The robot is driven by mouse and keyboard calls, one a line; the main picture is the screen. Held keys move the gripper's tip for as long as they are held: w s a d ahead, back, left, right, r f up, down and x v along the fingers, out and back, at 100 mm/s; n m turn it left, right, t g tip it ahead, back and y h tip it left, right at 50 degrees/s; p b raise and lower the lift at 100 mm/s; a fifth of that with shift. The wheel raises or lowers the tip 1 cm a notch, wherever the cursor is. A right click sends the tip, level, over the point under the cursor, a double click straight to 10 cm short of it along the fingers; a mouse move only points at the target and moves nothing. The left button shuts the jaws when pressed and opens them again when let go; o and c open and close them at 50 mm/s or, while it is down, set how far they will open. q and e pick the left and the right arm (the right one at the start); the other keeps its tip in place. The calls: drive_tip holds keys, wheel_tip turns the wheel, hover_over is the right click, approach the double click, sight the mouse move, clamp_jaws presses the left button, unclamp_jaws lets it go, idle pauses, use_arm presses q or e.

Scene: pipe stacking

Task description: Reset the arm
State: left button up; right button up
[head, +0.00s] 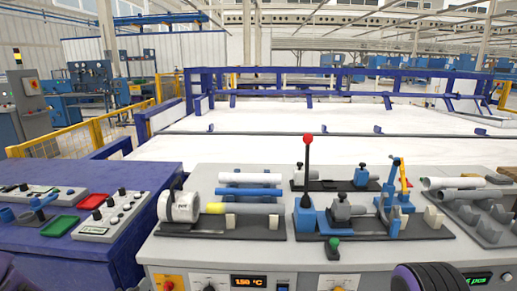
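Neither gripper is in view. A dark rounded part with purple rings at the bottom right edge and a dark purple part at the bottom left corner look like my own arm links.
A white cylindrical device (180,207) stands left of the pipes. Blue clamp fixtures (362,177) stand on dark plates. Blue railings (340,72) enclose the white area behind.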

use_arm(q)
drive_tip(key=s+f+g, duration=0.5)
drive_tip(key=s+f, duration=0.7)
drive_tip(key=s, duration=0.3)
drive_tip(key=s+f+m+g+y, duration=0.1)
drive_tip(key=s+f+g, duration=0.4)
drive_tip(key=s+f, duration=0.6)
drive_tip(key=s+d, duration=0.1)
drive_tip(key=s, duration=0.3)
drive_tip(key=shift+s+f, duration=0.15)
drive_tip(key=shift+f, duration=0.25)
